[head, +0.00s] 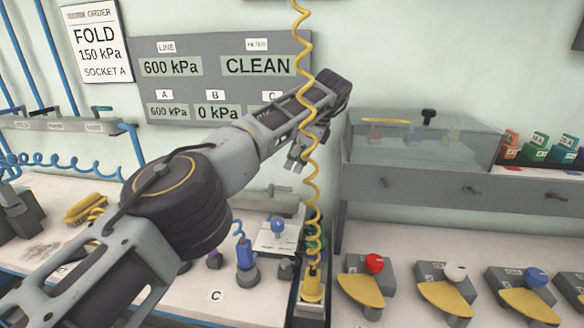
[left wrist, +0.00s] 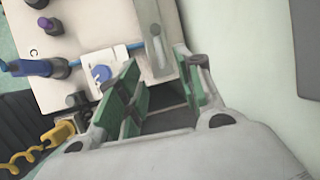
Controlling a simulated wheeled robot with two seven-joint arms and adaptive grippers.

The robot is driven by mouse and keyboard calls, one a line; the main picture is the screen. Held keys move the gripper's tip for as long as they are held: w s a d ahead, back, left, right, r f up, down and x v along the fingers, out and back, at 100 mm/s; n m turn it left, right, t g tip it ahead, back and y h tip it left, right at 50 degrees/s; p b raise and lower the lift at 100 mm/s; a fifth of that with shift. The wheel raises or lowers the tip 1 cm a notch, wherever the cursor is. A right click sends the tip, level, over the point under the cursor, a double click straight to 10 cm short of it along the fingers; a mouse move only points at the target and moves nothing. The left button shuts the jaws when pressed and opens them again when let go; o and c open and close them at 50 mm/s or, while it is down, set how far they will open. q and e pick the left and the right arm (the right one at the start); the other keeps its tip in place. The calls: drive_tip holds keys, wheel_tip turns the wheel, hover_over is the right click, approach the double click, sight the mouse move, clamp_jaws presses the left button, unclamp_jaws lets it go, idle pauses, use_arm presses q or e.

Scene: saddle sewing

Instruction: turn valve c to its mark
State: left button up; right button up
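I cannot tell for certain which part is valve c. A card marked C (head: 215,296) lies on the bench by a blue upright fitting (head: 246,255); the C card also shows in the left wrist view (left wrist: 34,52). A blue round knob (head: 278,226) sits on a pale plate behind them, also seen in the left wrist view (left wrist: 102,73). My left gripper (head: 299,155) hangs above the bench behind the yellow coiled hose. In the left wrist view its green-padded fingers (left wrist: 160,92) are apart with nothing between them. My right gripper is out of view.
A yellow coiled hose (head: 308,120) hangs in front of my left gripper. Red (head: 374,263), white (head: 455,272) and blue (head: 536,277) knobs with yellow plates stand at right, labels unreadable. A clear-lidded box (head: 425,140) is above them. The gauge panel (head: 220,45) is behind my arm.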

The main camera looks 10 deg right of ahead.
use_arm(q)
drive_tip(key=shift+s+d+r, duration=0.15)
drive_tip(key=shift+d+r, duration=0.05)
drive_tip(key=shift+r, duration=0.35)
wheel_tip(320, 180, up, 22)
drive_tip(key=p, duration=2.2)
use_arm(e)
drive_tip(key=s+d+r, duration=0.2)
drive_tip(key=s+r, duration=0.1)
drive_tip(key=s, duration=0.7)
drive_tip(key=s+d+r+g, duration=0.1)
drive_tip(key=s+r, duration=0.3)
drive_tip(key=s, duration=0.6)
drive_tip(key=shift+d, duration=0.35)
